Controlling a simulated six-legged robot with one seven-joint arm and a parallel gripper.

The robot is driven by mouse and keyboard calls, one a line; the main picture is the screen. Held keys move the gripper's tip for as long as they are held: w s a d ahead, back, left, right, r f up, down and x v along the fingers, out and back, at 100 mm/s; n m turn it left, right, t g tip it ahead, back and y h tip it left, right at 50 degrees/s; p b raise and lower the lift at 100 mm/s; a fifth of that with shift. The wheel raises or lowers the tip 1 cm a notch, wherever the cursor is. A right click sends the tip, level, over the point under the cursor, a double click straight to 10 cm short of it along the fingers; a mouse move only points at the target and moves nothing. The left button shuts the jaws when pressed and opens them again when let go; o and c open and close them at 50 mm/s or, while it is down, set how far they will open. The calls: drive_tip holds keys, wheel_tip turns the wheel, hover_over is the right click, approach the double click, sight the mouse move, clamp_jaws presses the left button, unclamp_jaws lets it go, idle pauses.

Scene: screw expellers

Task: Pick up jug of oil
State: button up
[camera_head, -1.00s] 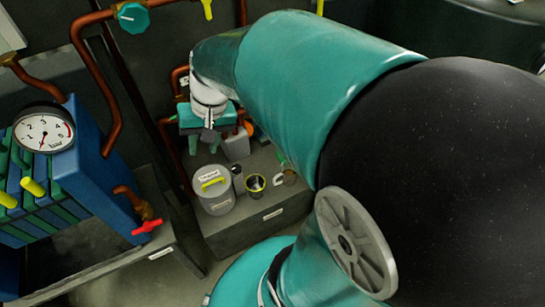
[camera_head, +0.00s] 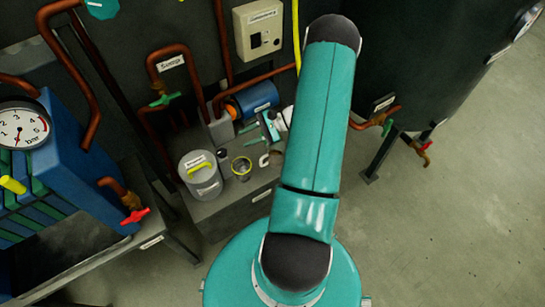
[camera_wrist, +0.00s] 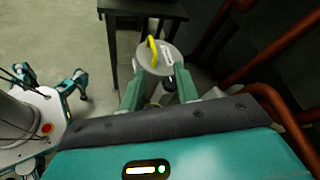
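A small open metal vessel (camera_head: 241,168) with a yellowish inside stands on a low grey bench. Beside it, a pale curved handle (camera_head: 265,160) shows, and the rest of that vessel is hard to make out. I cannot tell for sure which one is the jug of oil. My gripper (camera_head: 255,134) is just behind and above these vessels, its fingers pointing left. In the wrist view, the teal fingers (camera_wrist: 160,90) are spread apart. A pale and dark object shows between them, too small to identify. No grip on anything is visible.
A grey lidded canister (camera_head: 200,178) with a yellow handle stands left of the vessels; it also shows in the wrist view (camera_wrist: 154,62). Copper pipes (camera_head: 220,50) and a blue motor (camera_head: 256,97) are behind. A blue filter press (camera_head: 75,160) stands left.

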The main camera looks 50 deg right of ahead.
drive_tip(key=s+d+f+m+t+h, duration=0.2)
drive_tip(key=s+d+f+m+t, duration=0.15)
drive_tip(key=f, duration=0.35)
drive_tip(key=s+d+f+m+t+h, duration=0.1)
drive_tip(key=s+d+f+m+t, duration=0.1)
drive_tip(key=f+m+t, duration=0.3)
drive_tip(key=m+t+h, duration=0.1)
drive_tip(key=m+h, duration=0.7)
approach(261, 161)
drive_tip(key=w, duration=0.1)
drive_tip(key=w+f, duration=0.1)
drive_tip(key=w, duration=0.3)
drive_tip(key=shift+w+a+f, duration=0.1)
drive_tip(key=shift+f, duration=0.2)
drive_tip(key=w, duration=0.5)
drive_tip(key=shift+w+d, duration=0.15)
drive_tip(key=shift+d, duration=0.15)
clamp_jaws()
